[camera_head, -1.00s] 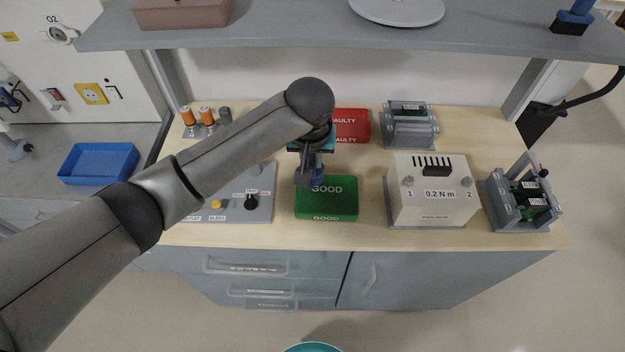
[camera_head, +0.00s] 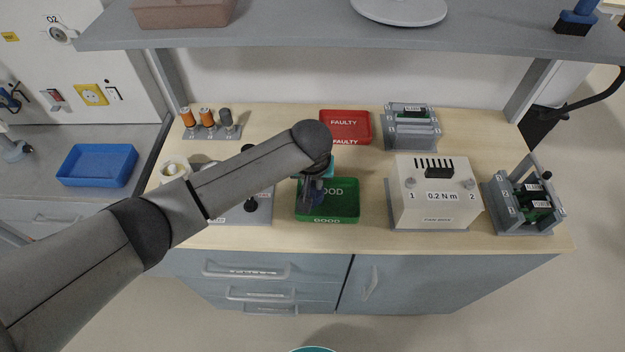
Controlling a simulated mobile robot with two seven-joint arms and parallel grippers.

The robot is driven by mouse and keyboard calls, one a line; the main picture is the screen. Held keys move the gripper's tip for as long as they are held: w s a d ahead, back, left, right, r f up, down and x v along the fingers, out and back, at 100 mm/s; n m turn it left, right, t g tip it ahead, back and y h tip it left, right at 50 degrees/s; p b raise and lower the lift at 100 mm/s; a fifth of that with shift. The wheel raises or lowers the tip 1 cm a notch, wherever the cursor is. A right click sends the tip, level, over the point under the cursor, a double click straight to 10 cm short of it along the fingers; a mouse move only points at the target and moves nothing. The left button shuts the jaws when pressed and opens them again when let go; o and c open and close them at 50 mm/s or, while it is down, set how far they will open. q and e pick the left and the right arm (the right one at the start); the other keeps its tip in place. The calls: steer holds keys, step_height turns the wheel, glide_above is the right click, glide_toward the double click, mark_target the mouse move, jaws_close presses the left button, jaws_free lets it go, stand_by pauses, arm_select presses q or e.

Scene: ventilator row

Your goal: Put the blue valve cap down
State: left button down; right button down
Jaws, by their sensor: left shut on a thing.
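My left gripper (camera_head: 309,203) points down over the left part of the green GOOD tray (camera_head: 345,213). It is shut on the blue valve cap, but the cap is hard to tell apart from the dark bluish fingers at this size. I cannot tell whether it touches the tray floor. The red FAULTY tray (camera_head: 345,121) stands behind, clear of my arm. My right gripper is not in view.
A panel with knobs (camera_head: 258,209) lies to the left, partly under my arm. A shelf (camera_head: 300,38) overhangs the back.

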arm_select(q)
steer(key=shift+f, duration=0.4)
steer(key=c, duration=0.8)
jaws_free()
steer(key=shift+r, duration=0.1)
steer(key=shift+r, duration=0.35)
steer(key=p+v, duration=0.2)
steer(key=v, duration=1)
steer(key=shift+r, duration=0.15)
